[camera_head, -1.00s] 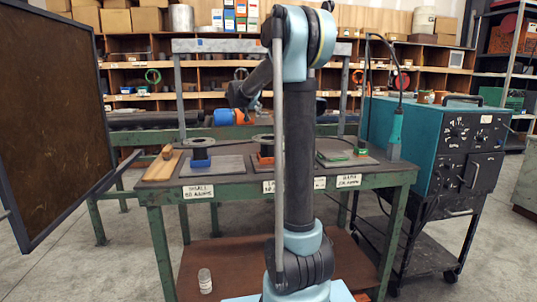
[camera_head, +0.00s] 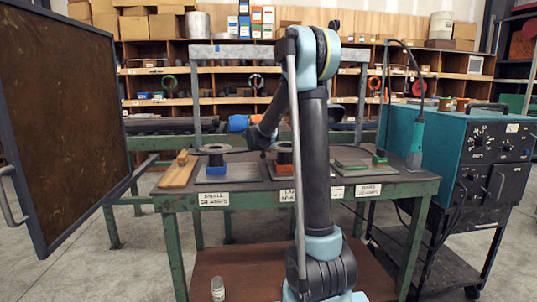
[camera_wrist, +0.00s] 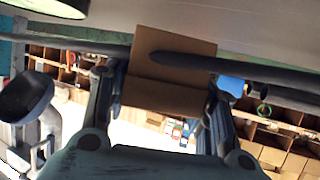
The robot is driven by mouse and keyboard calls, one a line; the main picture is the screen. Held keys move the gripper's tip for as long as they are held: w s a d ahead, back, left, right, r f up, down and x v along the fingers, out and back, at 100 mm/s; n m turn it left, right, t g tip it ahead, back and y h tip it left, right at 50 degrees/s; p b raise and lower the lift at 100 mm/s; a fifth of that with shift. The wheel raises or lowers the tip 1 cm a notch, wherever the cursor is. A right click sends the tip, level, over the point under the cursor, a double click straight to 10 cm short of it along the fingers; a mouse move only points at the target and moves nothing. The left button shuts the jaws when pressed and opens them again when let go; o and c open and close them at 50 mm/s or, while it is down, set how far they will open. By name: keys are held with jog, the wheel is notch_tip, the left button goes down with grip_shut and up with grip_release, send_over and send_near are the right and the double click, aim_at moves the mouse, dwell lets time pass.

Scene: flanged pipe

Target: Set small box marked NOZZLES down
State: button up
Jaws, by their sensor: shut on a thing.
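In the wrist view, a plain brown cardboard box (camera_wrist: 172,93) sits between the two fingers of my gripper (camera_wrist: 158,103), which is shut on it. No marking can be read on the faces that show, so I cannot confirm NOZZLES. In the head view, my arm stands in front of the green workbench (camera_head: 225,199). My gripper and the box cannot be made out there, behind the arm. I cannot tell how high the box is above any surface.
The bench bears a wooden block (camera_head: 178,170), a blue-based flanged piece (camera_head: 216,160) and flat plates. A teal machine (camera_head: 470,150) stands at right, a dark framed panel (camera_head: 65,115) at left. Shelves with boxes line the back.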

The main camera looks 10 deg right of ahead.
jog(key=shift+f, duration=2.05)
jog(key=o, duration=1.4)
